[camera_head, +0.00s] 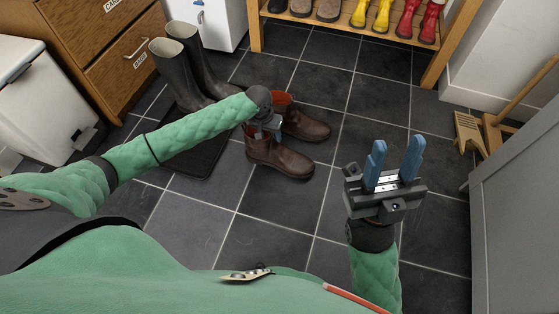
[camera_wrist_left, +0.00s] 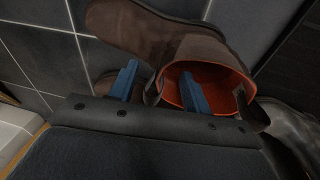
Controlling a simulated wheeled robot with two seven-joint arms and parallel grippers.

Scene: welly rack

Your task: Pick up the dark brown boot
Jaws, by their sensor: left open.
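Two dark brown boots with orange-red lining, a front boot (camera_head: 280,158) and a back boot (camera_head: 306,125), stand on the tiles in the head view. My left gripper (camera_head: 268,133) is low over their shafts and hides part of them. In the left wrist view, one brown boot (camera_wrist_left: 135,28) shows its open orange-lined top. The open left gripper (camera_wrist_left: 160,88) has one blue finger in front of that opening, seemingly inside it, and the other outside the shaft. I cannot tell whether they touch it. My right gripper (camera_head: 393,163) is open and empty, away from the boots.
Tall dark wellies (camera_head: 183,68) stand on a black mat (camera_head: 203,160) to the left. A wooden rack (camera_head: 345,28) with red, yellow and brown boots is at the back. A wooden boot jack (camera_head: 468,130) and a grey cabinet (camera_head: 520,210) are right. Floor between is clear.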

